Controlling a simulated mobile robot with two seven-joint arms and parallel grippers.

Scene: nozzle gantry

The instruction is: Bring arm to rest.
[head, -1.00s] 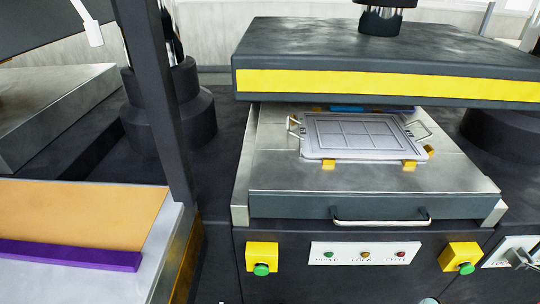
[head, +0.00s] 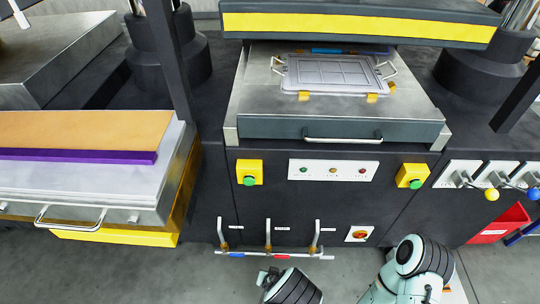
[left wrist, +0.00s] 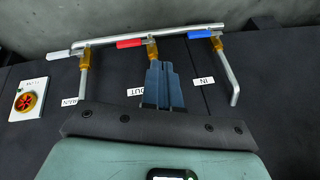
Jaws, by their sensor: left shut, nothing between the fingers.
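My left gripper (left wrist: 161,66) shows in the left wrist view with its two dark blue fingers together and empty. Its tips lie over the lower part of the middle valve, the one with the red lever (left wrist: 130,43); I cannot tell whether they touch it. In the head view the dark wrist end of this arm (head: 292,287) is at the bottom edge, just below the row of valves, and its fingers are hard to make out. A teal arm link of mine (head: 415,265) is to its right. My right gripper is not in view.
A rotary switch (head: 358,234) is to the right. Above stands the press with its drawer handle (head: 343,140). A red bin (head: 500,224) is far right.

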